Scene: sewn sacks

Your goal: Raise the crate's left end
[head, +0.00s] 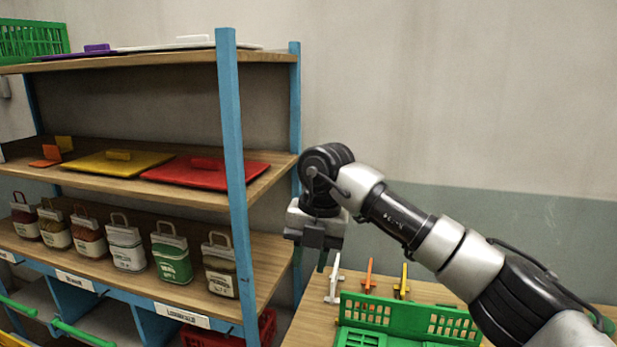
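A green crate (408,318) with slotted walls stands on the wooden table at the lower right; its lower part is cut off by the picture's edge. My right arm reaches in from the right above it. My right gripper (320,258) points down, above and to the left of the crate's left end, and does not touch it. Its fingers are small and dark here, so I cannot tell whether they are open or shut. My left gripper is not in view.
White, orange and yellow stands (368,276) are behind the crate. A blue-posted shelf (232,150) at left holds several small sacks (172,255), a red board (205,170) and a yellow board (117,163). Another green crate (34,40) sits on top; a red crate (266,328) is below.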

